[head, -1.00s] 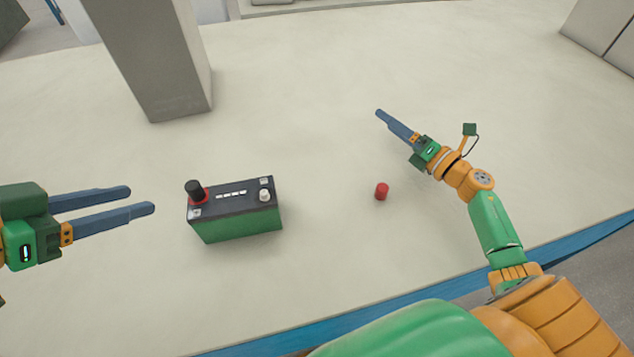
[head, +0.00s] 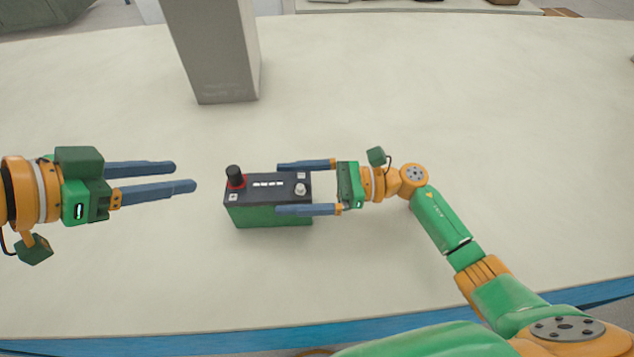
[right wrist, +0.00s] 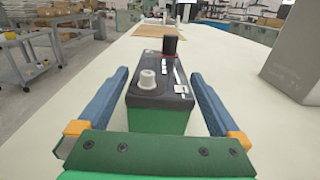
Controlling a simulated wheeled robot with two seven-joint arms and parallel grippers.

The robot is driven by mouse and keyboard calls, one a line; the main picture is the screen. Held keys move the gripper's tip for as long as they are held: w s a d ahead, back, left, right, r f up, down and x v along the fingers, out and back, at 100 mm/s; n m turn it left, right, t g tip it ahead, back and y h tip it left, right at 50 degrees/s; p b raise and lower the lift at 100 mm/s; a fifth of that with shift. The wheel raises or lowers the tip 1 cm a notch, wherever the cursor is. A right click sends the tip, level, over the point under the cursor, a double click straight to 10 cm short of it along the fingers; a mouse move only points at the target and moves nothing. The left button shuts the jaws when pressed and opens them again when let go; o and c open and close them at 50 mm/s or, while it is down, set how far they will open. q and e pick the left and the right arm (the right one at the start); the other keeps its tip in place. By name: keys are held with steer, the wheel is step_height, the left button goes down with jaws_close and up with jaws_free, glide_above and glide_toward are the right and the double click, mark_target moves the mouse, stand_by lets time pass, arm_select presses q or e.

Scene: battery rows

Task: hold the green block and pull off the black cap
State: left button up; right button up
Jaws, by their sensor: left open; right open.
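The green block (head: 262,216) is a battery with a dark top, standing upright on the table. The black cap (head: 234,174) sits on a red-ringed post at its left end; it also shows at the far end in the right wrist view (right wrist: 170,45). A bare pale post (head: 300,189) is at its right end. My right gripper (head: 277,188) is open, with one finger along each long side of the block's right part; gaps show beside both fingers in the right wrist view. My left gripper (head: 185,177) is open and empty, left of the block and apart from it.
A grey pillar (head: 212,50) stands on the table (head: 450,110) behind the block. The table around the block is otherwise clear. Its blue front edge (head: 170,345) runs along the bottom. Shelves and a cart (right wrist: 35,60) are beyond the table.

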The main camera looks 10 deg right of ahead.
steer(key=shift+w+a, duration=0.1)
steer(key=shift+a, duration=0.25)
jaws_close()
stand_by(0.8)
